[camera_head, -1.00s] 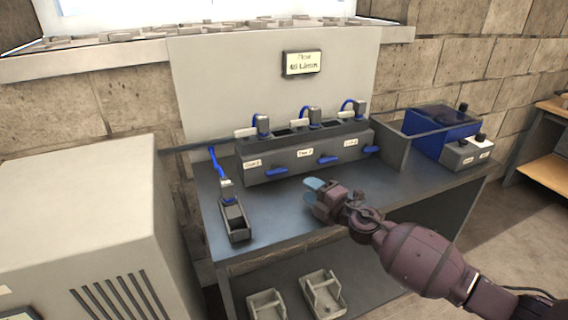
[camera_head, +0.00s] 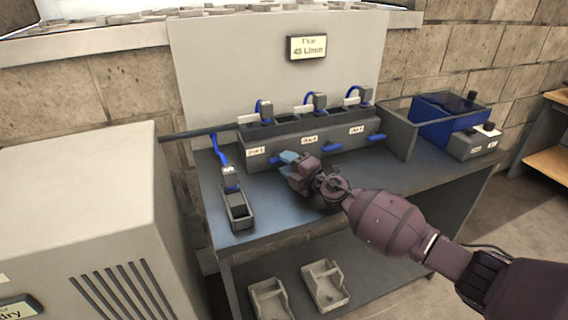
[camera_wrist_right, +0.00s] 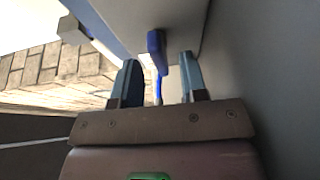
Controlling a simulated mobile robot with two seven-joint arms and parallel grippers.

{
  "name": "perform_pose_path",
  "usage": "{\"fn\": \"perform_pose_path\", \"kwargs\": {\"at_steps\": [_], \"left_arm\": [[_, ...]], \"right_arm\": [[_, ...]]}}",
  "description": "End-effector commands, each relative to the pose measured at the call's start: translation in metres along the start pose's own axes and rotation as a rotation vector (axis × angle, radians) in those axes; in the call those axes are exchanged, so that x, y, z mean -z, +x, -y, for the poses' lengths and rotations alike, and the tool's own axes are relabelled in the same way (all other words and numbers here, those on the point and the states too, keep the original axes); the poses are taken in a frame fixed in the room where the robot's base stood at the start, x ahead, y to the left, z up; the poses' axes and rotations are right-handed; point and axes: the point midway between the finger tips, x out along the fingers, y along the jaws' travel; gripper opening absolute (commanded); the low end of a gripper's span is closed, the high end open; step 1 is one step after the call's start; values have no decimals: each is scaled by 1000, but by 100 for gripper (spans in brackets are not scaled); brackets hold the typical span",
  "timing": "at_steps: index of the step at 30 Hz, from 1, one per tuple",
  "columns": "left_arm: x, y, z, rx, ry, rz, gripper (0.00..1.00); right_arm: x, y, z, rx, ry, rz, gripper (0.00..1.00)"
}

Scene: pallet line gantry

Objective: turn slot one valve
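A grey slot block (camera_head: 335,136) stands at the back of the bench with three labelled slots, each with a blue valve handle on its front. The slot one valve (camera_head: 274,161) is the leftmost and is mostly hidden behind my right gripper (camera_head: 288,157). In the right wrist view its blue handle (camera_wrist_right: 156,45) hangs in the gap between the fingertips of my right gripper (camera_wrist_right: 159,60). The fingers are open, with space on both sides of the handle; I cannot tell whether either touches. My left gripper is not in view.
A small dark tray (camera_head: 239,215) with a blue-corded part sits at the bench's left. A blue box (camera_head: 447,115) stands at the right. A display (camera_head: 307,47) hangs on the back panel. Pale trays (camera_head: 325,286) lie on the lower shelf. The front bench top is mostly clear.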

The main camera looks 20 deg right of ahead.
Motion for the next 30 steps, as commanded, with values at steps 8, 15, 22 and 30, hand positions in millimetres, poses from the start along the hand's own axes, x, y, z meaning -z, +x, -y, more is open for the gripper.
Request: {"fn": "perform_pose_path", "kwargs": {"at_steps": [8,15,22,30], "left_arm": [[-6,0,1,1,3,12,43],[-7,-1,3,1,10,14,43],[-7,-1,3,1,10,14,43],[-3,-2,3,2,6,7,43]], "right_arm": [[0,14,0,1,0,0,40],[0,14,0,0,0,0,40],[0,14,0,0,0,0,4],[0,14,-2,3,-7,0,0]]}}
